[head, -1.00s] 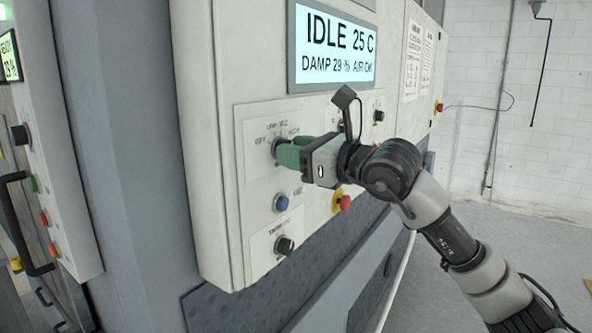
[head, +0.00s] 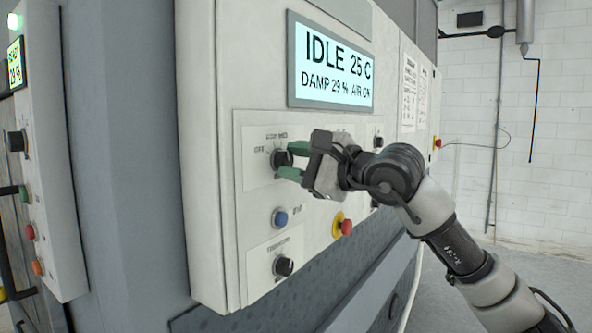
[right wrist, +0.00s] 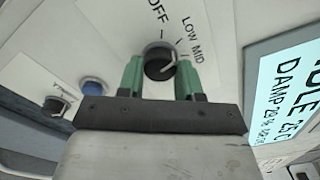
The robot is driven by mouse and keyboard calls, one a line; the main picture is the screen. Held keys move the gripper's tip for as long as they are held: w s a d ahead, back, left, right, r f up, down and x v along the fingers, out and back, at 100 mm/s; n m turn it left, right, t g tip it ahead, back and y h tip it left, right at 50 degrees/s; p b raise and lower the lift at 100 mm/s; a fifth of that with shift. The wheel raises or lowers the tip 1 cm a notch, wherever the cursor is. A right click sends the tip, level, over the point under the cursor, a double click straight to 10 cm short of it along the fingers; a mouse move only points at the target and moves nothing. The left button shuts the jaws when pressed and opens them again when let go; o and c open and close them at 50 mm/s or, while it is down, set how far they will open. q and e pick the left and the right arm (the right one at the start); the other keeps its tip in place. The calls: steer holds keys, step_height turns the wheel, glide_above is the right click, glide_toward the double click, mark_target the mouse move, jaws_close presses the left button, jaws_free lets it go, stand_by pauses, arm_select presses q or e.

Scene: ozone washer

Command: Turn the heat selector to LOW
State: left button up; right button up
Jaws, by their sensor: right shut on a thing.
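The heat selector (head: 280,159) is a dark round knob on the light control panel, with OFF, LOW and MID printed around it. In the right wrist view, the knob (right wrist: 158,64) lies between my two green fingers, and its pale pointer line slants right, towards the LOW and MID side. I cannot tell exactly which mark it meets. My right gripper (head: 288,161) is shut on the knob, with one finger above and one below in the head view. The fingers also show in the right wrist view (right wrist: 160,72). My left gripper is not in view.
Below the selector are a blue button (head: 280,217), a second dark knob (head: 283,266) and a red emergency button (head: 346,227) on yellow. The display (head: 334,66) above reads IDLE 25 C. Another panel (head: 50,190) stands at the left.

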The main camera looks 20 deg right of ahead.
steer(key=shift+n, duration=0.5)
steer(key=o, duration=0.9)
steer(key=shift+o, duration=0.2)
steer(key=b+v, duration=0.4)
steer(key=v, duration=0.6)
steer(key=shift+s+d, duration=0.3)
